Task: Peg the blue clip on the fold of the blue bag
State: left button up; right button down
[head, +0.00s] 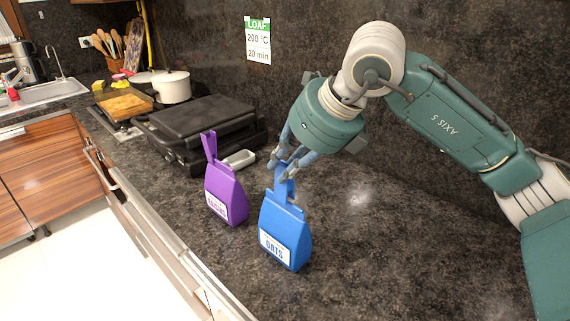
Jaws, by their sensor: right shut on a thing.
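The blue bag (280,230), labelled OATS, stands upright on the dark counter, its narrow fold at the top. The blue clip (284,190) is upright directly above the bag, its lower end at the fold. I cannot tell whether its jaws are around the fold or only in front of it. My right gripper (281,168) comes down from above and is shut on the upper part of the clip; the fingers partly hide it. My left gripper is not in view.
A purple bag (227,195) with a purple clip (209,146) upright at its top stands to the left. A black grill (200,117) with a light handle lies behind. A white pot (173,87) and a sink are farther back. The counter on the right is clear.

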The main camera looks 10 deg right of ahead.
jog(key=shift+f+b, duration=0.75)
jog(key=shift+f, duration=0.15)
jog(key=c, duration=2)
grip_release()
jog(key=shift+o, duration=0.7)
jog(key=o, duration=0.6)
jog(key=shift+o, duration=0.2)
jog(key=shift+r, duration=0.15)
jog(key=v, duration=1.2)
